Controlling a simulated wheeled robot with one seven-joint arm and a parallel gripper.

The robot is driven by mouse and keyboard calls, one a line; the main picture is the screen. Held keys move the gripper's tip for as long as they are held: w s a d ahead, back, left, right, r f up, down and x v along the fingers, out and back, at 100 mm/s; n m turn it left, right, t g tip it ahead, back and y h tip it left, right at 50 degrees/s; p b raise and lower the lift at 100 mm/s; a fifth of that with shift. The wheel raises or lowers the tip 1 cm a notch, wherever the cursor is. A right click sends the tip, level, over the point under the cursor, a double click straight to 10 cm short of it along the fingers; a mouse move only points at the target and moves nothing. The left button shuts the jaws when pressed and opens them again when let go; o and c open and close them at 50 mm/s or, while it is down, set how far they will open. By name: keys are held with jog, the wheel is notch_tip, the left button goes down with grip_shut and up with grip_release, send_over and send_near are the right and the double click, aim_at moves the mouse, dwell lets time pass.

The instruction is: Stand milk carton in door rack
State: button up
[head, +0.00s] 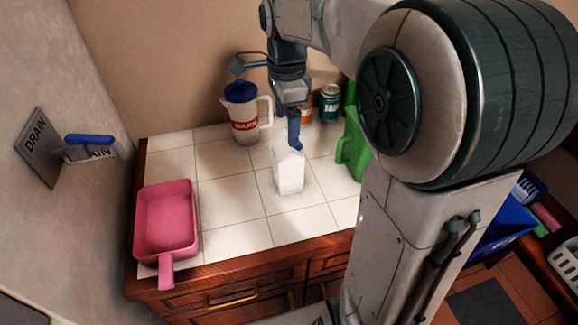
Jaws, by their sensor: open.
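A white milk carton (289,173) stands upright on the white tiled counter, near its middle. My gripper (295,146) is directly above the carton and points down, with blue fingers at the carton's top. Only part of the fingers shows, and I cannot tell whether they touch the carton. The gripper is open. No door rack can be made out in this view.
A pitcher with a blue lid (241,112) stands behind the carton. A green container (354,150) and a green can (329,103) stand to the right. A pink pan (166,222) lies at the left. Tiles (230,197) between pan and carton are clear.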

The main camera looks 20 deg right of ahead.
aim_at(289, 163)
notch_tip(289, 163, down, 5)
jog(key=shift+d+f, duration=0.15)
grip_shut()
dwell(0.4)
jog(key=shift+r, duration=0.25)
